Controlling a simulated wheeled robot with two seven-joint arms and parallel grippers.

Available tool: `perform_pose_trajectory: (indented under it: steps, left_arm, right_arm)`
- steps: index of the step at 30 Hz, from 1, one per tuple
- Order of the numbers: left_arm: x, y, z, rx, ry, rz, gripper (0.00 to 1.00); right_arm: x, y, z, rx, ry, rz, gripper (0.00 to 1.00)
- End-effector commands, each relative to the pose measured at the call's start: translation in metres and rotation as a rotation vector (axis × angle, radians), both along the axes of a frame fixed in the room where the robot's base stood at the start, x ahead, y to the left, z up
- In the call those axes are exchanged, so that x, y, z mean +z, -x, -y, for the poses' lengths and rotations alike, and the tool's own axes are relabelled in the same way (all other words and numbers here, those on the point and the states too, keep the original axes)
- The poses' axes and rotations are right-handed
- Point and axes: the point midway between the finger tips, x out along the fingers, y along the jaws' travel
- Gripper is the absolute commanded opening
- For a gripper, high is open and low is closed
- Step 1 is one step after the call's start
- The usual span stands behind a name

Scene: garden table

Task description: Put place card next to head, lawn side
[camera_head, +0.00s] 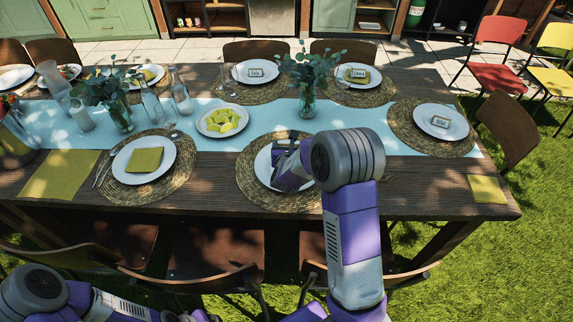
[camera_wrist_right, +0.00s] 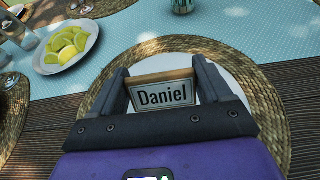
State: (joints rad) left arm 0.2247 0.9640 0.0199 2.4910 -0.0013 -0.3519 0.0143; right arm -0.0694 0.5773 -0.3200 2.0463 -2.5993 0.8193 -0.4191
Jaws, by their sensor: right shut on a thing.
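My right gripper (camera_head: 287,152) is over the near-side plate (camera_head: 262,168) close to the table's right end. It is shut on a place card (camera_wrist_right: 162,94) that reads "Daniel", upright between the fingers in the right wrist view, where the gripper (camera_wrist_right: 163,88) also shows. I cannot tell whether the card touches the plate. The plate lies on a round woven placemat (camera_head: 246,183). At the table's right end a plate (camera_head: 425,115) bears another card (camera_head: 440,122). My left arm shows at the bottom left; its gripper is not visible.
A plate of lemon and lime pieces (camera_head: 222,121) and a vase of leaves (camera_head: 307,98) stand on the blue runner. Two far plates bear cards (camera_head: 256,72) and (camera_head: 357,74). A yellow napkin (camera_head: 487,189) lies at the right front corner. Chairs line the near edge.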

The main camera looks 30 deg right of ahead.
Motion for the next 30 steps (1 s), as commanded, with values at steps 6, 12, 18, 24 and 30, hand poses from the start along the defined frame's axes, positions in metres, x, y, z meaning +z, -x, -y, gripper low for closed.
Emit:
perform_pose_trajectory:
  steps: [6, 12, 18, 24, 30]
  left_arm:
    - [-0.012, 0.000, 0.000, 0.000, 0.000, 0.000, 0.43]
    - [-0.019, 0.000, 0.000, 0.000, 0.000, 0.000, 0.43]
    - [-0.025, 0.000, 0.000, 0.000, 0.000, 0.000, 0.43]
    - [-0.024, 0.000, 0.000, 0.000, 0.000, 0.000, 0.43]
    - [-0.026, 0.000, 0.000, 0.000, 0.000, 0.000, 0.43]
  right_arm:
    - [-0.033, 0.000, 0.000, 0.001, 0.002, -0.001, 0.44]
    - [-0.053, 0.000, 0.000, 0.001, 0.000, -0.004, 0.44]
    - [-0.073, 0.000, 0.000, 0.001, 0.000, 0.000, 0.44]
    - [-0.071, 0.000, 0.000, 0.001, 0.000, 0.000, 0.44]
    - [-0.073, 0.000, 0.000, 0.001, 0.000, 0.000, 0.93]
